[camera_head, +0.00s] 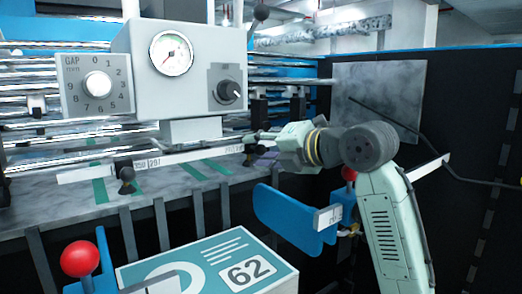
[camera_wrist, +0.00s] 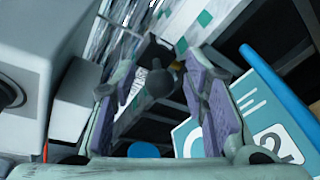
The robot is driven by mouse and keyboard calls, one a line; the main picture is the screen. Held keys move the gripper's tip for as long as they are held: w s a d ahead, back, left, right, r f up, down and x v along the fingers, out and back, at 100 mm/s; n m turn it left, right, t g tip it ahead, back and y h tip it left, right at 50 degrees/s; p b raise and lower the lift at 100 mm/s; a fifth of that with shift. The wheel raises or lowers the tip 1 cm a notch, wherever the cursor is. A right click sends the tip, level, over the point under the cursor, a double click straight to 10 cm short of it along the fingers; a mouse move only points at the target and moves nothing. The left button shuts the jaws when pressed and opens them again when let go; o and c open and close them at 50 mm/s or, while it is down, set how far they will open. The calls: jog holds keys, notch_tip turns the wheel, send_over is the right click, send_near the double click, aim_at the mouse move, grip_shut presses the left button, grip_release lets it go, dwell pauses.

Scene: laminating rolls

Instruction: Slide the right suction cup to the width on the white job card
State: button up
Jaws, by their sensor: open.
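My gripper (camera_head: 262,138) reaches in from the right to the right end of the white scale bar (camera_head: 190,155) under the grey control box. In the wrist view its two purple-padded fingers (camera_wrist: 165,72) are apart. A dark suction cup with its holder (camera_wrist: 157,82) shows between them; I cannot tell whether either finger touches it. In the head view the right suction cup (camera_head: 249,157) hangs at the bar's right end, partly hidden by my gripper. The left suction cup (camera_head: 126,180) sits near the printed figures 350 and 297. I cannot make out a white job card with a readable width.
The grey control box (camera_head: 190,60) with gauge and knobs hangs close left of my gripper. A teal-topped stack marked 62 (camera_head: 215,262), a red-ball lever (camera_head: 80,260) and a blue curved guard (camera_head: 290,215) stand in front. Metal rollers (camera_head: 60,140) lie behind.

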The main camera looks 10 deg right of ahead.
jog(key=v, duration=1.2)
dwell(0.5)
